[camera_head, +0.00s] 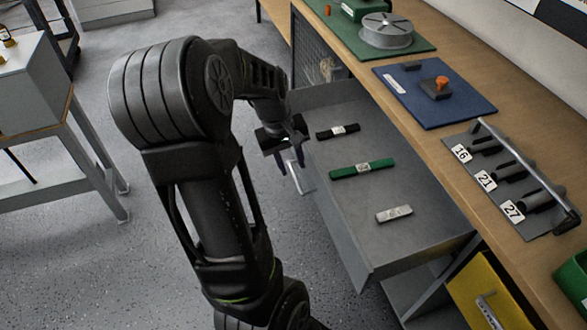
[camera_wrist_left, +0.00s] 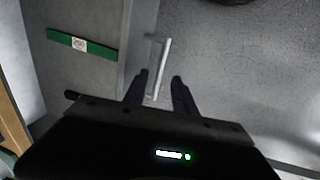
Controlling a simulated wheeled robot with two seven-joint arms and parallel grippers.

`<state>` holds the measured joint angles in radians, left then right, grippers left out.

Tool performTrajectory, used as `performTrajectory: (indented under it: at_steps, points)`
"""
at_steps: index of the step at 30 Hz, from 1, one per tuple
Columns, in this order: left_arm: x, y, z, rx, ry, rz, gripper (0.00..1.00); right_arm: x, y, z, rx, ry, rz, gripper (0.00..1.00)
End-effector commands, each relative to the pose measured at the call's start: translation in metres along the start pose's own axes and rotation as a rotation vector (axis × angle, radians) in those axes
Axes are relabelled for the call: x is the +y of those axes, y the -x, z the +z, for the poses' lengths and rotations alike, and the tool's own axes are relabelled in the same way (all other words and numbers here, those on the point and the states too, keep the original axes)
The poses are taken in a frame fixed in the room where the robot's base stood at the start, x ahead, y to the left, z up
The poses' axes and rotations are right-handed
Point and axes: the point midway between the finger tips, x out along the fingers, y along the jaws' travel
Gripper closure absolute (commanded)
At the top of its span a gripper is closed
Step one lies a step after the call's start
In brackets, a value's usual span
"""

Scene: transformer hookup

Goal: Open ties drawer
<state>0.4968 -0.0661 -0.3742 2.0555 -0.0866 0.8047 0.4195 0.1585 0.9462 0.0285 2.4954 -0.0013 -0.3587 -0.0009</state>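The grey ties drawer (camera_head: 345,215) stands pulled out from under the bench. A black tie (camera_head: 338,131), a green tie (camera_head: 362,169) and a pale grey tie (camera_head: 394,213) lie apart on its floor. The green tie also shows in the left wrist view (camera_wrist_left: 82,44). The drawer's pale bar handle (camera_wrist_left: 159,68) is on its front face. My left gripper (camera_wrist_left: 158,80) is open at the handle, its dark fingers apart with the handle's near end between them; I cannot tell whether they touch it. My right gripper is out of view.
A yellow drawer front (camera_head: 487,290) with a handle is at the lower right. The wooden bench top holds a blue mat (camera_head: 470,108), a rack of numbered tools (camera_head: 512,185) and a spool (camera_head: 386,32). Grey floor is free left of the drawer.

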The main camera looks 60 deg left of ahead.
Motion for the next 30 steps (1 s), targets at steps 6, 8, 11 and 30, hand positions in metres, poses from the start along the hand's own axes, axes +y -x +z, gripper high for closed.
performTrajectory:
  at_steps: [6, 8, 11, 30]
  points:
    - [0.000, 0.032, 0.000, 0.002, 0.000, 0.001, 0.67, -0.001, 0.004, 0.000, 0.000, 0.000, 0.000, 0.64]
    - [0.000, 0.035, 0.000, 0.001, 0.000, 0.000, 0.67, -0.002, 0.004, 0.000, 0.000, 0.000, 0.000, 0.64]
    - [0.000, 0.037, 0.000, 0.000, 0.000, 0.000, 0.67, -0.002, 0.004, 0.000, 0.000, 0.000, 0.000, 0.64]
    - [0.000, 0.036, 0.000, 0.000, 0.001, 0.000, 0.67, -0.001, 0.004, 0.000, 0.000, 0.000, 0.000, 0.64]
